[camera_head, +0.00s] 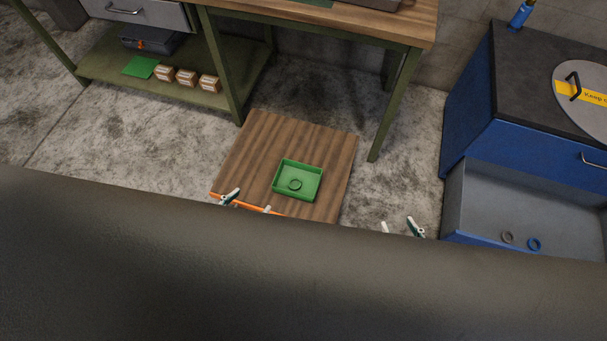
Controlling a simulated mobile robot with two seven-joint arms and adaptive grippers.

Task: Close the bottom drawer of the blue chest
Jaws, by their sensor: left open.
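The blue chest (466,110) stands at the right with a dark top. The drawer's front is hidden behind a large dark shape across the bottom of the picture. My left gripper (247,204) is open at the near edge of a low wooden board, well left of the drawer. My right gripper (401,228) shows only its fingertips, which stand apart, over the floor just left of the drawer.
An orange strip (280,214) lies by my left fingertips. A workbench (420,22) stands behind. A round lid (590,75) lies on the chest. Floor between board and chest is clear.

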